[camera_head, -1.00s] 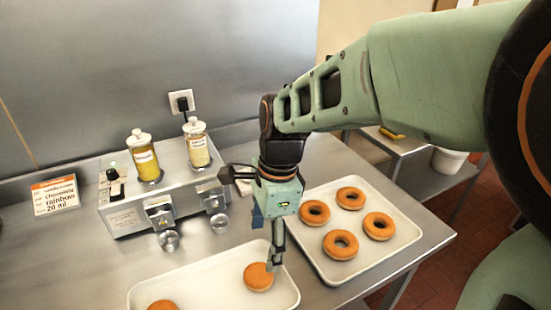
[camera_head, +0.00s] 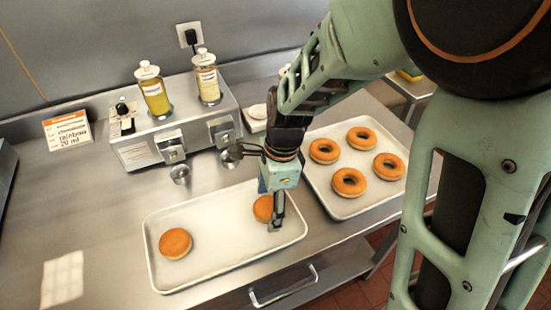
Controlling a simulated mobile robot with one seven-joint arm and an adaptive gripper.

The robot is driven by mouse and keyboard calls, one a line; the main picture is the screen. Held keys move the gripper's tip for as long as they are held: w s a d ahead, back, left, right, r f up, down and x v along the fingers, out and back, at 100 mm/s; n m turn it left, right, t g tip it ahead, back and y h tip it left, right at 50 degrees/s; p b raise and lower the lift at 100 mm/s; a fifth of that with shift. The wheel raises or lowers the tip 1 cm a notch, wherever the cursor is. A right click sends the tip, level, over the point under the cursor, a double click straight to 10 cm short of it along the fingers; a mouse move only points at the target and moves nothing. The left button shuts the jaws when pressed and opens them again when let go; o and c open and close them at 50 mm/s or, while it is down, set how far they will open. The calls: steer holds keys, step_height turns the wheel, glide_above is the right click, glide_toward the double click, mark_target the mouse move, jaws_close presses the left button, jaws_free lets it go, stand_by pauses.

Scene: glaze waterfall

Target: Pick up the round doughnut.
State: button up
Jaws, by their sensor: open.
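Two round doughnuts without holes lie in the near white tray (camera_head: 220,262). One round doughnut (camera_head: 175,243) is in the tray's left part, in clear view. The other round doughnut (camera_head: 262,208) is in the right part, partly hidden behind my gripper. My gripper (camera_head: 273,222) points down over the right part of the tray, with its visible finger at the right side of that doughnut. The jaws are open. The other finger is hidden, and I cannot tell whether the visible one touches the doughnut.
A second white tray (camera_head: 345,208) to the right holds several ring doughnuts (camera_head: 348,182). A metal dispenser (camera_head: 150,148) with yellow bottle (camera_head: 153,92) and pale bottle (camera_head: 207,78) stands behind. A sign (camera_head: 67,130) is at the left. The left counter is mostly clear.

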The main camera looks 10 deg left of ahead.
steer(key=shift+c, duration=0.4)
steer(key=c, duration=1.2)
steer(key=shift+o, duration=0.2)
